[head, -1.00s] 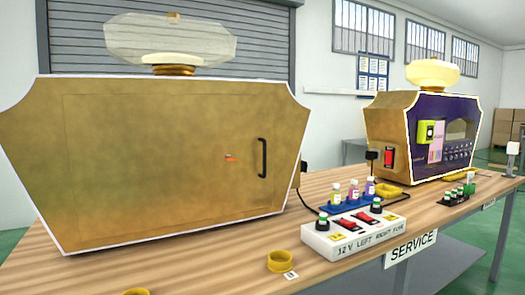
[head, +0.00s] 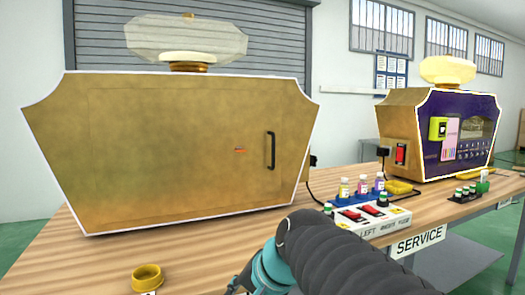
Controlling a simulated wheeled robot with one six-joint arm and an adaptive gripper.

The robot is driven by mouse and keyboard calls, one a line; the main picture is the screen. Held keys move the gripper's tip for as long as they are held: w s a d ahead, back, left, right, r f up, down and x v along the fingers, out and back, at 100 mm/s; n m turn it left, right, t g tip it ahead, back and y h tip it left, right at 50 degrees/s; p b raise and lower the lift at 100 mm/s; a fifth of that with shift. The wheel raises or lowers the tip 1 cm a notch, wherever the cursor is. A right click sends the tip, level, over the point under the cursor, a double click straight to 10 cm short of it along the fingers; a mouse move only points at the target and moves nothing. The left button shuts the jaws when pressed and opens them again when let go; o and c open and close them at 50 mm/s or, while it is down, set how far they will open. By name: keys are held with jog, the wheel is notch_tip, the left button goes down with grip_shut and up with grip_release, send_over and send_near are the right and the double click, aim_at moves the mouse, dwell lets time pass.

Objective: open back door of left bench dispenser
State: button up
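The left bench dispenser (head: 110,195) stands on the bench with its gold back facing me. Its back door (head: 190,130) is a large flat panel, shut flush in the body. A black upright handle (head: 271,150) sits near the door's right edge, with a small red-orange mark (head: 240,150) to its left. My arm comes in from the bottom edge, dark with a teal part at its end. It is in front of the bench, below and apart from the handle. My gripper's fingertips are not in the picture, so its opening is hidden.
A gold ring (head: 147,279) lies on the wooden bench (head: 60,262) in front. A white switch box (head: 375,218) is partly behind my arm. Small bottles (head: 362,186) stand in a blue rack. A second dispenser (head: 440,135) stands at the right.

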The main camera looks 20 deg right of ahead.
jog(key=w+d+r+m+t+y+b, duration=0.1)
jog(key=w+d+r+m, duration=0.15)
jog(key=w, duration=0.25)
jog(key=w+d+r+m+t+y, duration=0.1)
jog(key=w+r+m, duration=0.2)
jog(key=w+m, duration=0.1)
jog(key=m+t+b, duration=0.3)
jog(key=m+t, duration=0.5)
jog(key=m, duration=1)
send_near(274, 145)
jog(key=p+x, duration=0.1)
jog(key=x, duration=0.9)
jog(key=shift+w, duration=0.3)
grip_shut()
